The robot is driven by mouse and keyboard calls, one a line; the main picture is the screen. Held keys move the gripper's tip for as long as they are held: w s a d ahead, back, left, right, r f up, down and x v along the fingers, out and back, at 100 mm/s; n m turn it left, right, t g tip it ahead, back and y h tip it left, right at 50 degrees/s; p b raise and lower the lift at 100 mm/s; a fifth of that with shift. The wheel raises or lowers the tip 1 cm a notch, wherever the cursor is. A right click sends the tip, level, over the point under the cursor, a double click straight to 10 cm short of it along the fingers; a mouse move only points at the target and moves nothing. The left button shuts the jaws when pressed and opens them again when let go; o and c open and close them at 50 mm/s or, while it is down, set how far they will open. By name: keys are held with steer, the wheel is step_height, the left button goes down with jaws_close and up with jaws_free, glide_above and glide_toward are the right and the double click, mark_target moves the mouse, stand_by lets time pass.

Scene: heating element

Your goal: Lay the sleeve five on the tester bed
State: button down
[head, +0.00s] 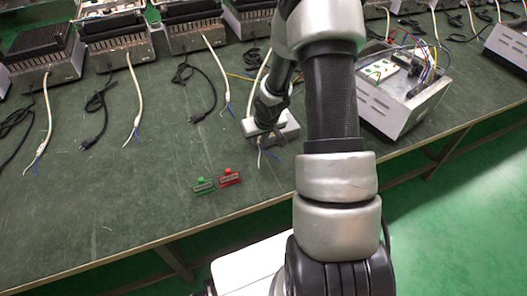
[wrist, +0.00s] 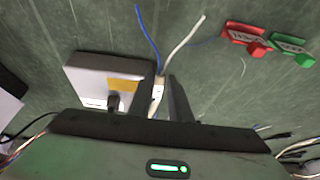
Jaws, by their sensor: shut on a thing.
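My gripper (wrist: 165,82) is shut on a pale cable sleeve (wrist: 158,88), from which a blue wire and a white wire stick out past the fingertips. No number on it can be read. In the head view my gripper (head: 259,139) is low over the green bench near its front edge, and my arm hides part of it. A light grey box with a yellow label (wrist: 124,85) lies just left of the fingers in the wrist view; it may be the tester bed, but I cannot tell. Whether the sleeve touches it is unclear.
A green clip-like piece (head: 203,186) and a red one (head: 230,177) lie on the bench (head: 120,210) near the front edge. Several dark-topped heater units (head: 120,45) with loose cables line the back. An open metal box with wires (head: 405,95) stands at right.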

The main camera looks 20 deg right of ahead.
mark_target(260, 149)
steer(key=shift+f+b, duration=0.75)
steer(key=shift+f, duration=2.3)
steer(key=shift+f, duration=0.15)
steer(key=c, duration=1.6)
jaws_free()
steer(key=shift+c, duration=0.2)
